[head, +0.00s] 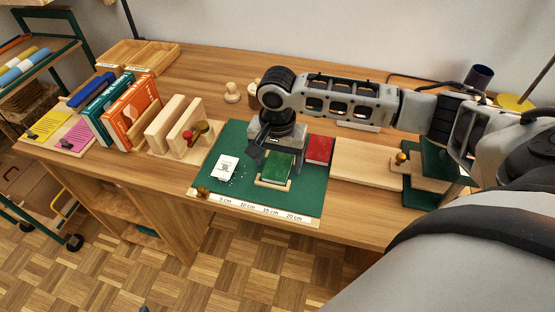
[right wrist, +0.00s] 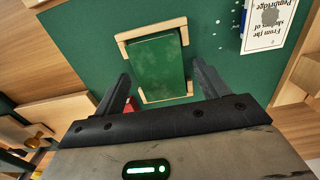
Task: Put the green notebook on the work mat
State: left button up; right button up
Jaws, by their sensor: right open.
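The green notebook (head: 278,168) lies flat on the green work mat (head: 306,192), between pale wooden corner pieces. In the right wrist view the notebook (right wrist: 157,66) sits slightly turned between those pieces. My right gripper (head: 276,154) is over the notebook, and its body hides the notebook's far part in the head view. In the right wrist view its two fingers (right wrist: 161,74) are apart, one on each side of the notebook's near end, with nothing held between them. My left gripper is not in view.
A red book (head: 319,150) lies right of the notebook. A white printed card (head: 226,168) lies on the mat's left. A ruler strip (head: 262,209) runs along the front edge. Upright books (head: 134,109) and wooden blocks (head: 165,127) stand left; a pale board (head: 362,163) lies right.

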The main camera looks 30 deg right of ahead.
aim_at(277, 166)
notch_tip(277, 166, up, 12)
jog(key=p, duration=0.1)
jog(key=shift+f, duration=0.1)
dwell(0.6)
